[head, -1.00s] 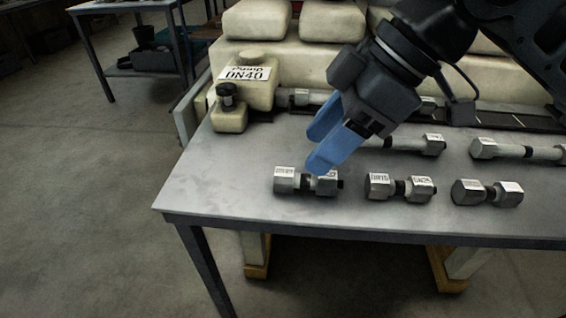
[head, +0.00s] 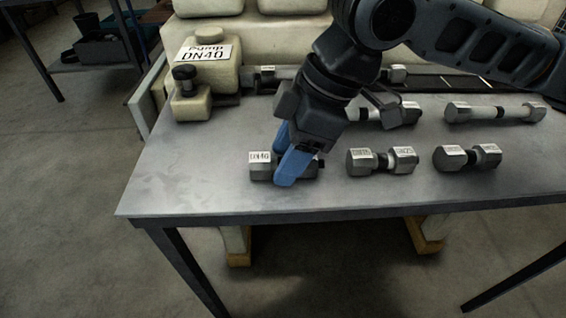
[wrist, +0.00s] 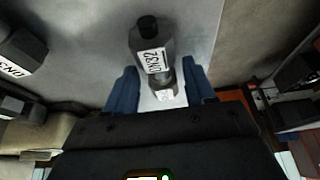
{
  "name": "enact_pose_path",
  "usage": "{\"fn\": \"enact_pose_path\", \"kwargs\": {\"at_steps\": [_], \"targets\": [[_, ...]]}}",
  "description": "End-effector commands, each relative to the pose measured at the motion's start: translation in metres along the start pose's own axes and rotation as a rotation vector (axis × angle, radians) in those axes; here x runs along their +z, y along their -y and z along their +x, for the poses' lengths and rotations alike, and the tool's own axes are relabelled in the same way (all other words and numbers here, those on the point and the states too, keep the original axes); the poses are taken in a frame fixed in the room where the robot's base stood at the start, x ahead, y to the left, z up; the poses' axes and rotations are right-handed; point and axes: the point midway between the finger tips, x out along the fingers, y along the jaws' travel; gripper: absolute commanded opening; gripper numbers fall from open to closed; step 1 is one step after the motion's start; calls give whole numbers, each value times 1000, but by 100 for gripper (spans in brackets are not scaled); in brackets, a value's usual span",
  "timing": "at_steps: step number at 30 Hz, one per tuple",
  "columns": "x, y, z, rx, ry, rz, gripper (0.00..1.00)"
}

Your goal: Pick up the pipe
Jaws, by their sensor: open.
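Several short grey pipe pieces with hexagonal ends and white labels lie on the grey table. The front-left pipe (head: 261,172) is partly hidden by my gripper (head: 287,163) in the head view. My gripper points down there with its blue fingers apart. In the wrist view the same pipe (wrist: 151,50) runs lengthwise between the two open fingers of my gripper (wrist: 159,82), with gaps on both sides. One end's label looks like "DN32"; the other end's label is too small to read there. No pipe is held.
Two more short pipes (head: 380,161) (head: 467,158) lie to the right in the front row. Longer pipes (head: 495,112) lie behind them. A cream pump block (head: 205,75) labelled "Pump DN40" stands at the back left. The table's front-left area (head: 185,180) is bare.

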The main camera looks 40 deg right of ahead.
Motion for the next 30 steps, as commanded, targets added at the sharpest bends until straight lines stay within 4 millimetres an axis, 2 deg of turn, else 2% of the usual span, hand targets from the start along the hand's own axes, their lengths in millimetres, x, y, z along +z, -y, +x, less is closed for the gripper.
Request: {"fn": "enact_pose_path", "kwargs": {"at_steps": [5, 22, 30], "targets": [[0, 0, 0, 0, 0, 0, 54], [0, 0, 0, 0, 0, 0, 1], [-1, 0, -1, 1, -1, -1, 0]]}}
